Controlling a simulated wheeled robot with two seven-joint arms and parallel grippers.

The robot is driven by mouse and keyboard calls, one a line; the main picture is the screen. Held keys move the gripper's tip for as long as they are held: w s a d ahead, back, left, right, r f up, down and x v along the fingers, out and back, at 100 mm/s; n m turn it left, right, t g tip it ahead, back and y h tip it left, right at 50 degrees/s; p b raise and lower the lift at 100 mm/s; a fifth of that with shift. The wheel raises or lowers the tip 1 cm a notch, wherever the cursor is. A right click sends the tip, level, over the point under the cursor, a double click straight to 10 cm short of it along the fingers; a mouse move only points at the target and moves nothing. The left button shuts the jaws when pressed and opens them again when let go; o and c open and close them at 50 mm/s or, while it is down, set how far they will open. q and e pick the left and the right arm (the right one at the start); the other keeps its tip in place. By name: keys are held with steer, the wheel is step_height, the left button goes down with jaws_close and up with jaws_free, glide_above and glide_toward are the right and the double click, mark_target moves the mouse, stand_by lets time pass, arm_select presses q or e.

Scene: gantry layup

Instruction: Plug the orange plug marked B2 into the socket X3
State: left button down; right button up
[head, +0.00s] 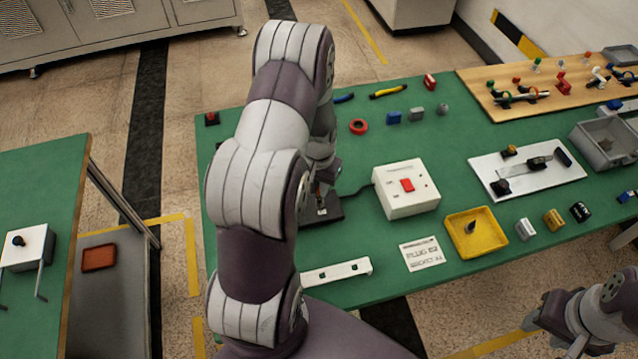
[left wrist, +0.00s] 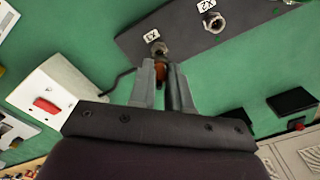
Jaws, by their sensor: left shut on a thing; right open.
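My left gripper (left wrist: 163,75) is shut on the orange plug (left wrist: 160,72), of which only a small part shows between the fingers. The plug points at the socket X3 (left wrist: 158,48), a metal socket on the dark panel (left wrist: 185,38). The plug's front is right by this socket; I cannot tell whether it is inside it. A second socket (left wrist: 214,22), labelled X2, is beside it. In the head view my left gripper (head: 322,203) is over the panel (head: 336,213), largely hidden by my arm. My right gripper (head: 535,318) is open and empty at the lower right.
A white box with a red switch (head: 407,187) stands right of the panel, with a dark cable. A printed card (head: 423,253), yellow tray (head: 477,233) and white bracket (head: 336,272) lie nearby on the green table (head: 370,285). Small parts and tools lie behind.

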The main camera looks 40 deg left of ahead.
stand_by(0.5)
arm_select(q)
steer(key=shift+f+b, duration=0.8)
steer(key=shift+f, duration=0.55)
steer(key=c, duration=1)
jaws_free()
steer(key=shift+r, duration=0.1)
step_height(320, 180, up, 12)
steer(key=b, duration=0.1)
steer(key=shift+r, duration=0.25)
